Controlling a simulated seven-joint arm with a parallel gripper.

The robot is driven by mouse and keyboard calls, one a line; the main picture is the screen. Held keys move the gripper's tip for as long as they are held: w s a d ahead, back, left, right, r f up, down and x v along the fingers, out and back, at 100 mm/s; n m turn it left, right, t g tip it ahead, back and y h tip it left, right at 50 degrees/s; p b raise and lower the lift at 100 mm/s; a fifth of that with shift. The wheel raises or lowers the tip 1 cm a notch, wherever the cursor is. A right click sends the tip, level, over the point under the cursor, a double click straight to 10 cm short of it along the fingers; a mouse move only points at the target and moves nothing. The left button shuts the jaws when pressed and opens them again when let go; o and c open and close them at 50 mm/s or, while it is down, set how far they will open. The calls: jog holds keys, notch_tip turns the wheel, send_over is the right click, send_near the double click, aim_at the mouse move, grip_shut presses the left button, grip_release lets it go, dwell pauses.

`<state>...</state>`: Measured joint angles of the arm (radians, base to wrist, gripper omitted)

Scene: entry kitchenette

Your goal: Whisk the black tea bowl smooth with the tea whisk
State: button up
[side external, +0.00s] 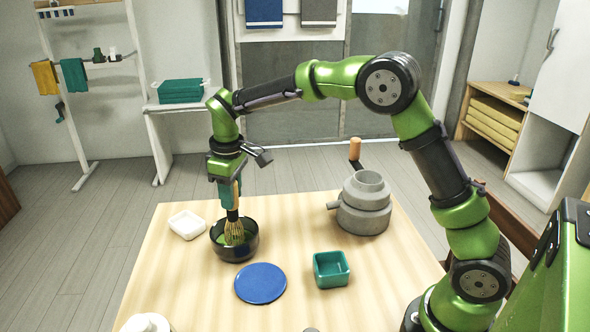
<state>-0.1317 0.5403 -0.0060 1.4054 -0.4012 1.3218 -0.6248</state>
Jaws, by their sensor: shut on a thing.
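The black tea bowl (223,249) stands upright on the left part of the table, with green tea showing inside it. The tea whisk (235,232) has a dark upper part and pale tan tines, and its tines are down inside the bowl. My gripper (232,206) is directly above the bowl, pointing down, shut on the top of the whisk. The very tips of the tines are hidden by the bowl's near wall and the tea.
A white square dish (187,225) is just left of the bowl. A blue round plate (260,283) lies in front, with a teal square box (331,269) to its right. A grey stove-like pot (362,204) stands at the back right. A white object (146,323) is at the front left.

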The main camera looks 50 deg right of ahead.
jog(key=shift+f, duration=0.65)
jog(key=shift+r, duration=0.15)
dwell(0.5)
jog(key=shift+a, duration=0.1)
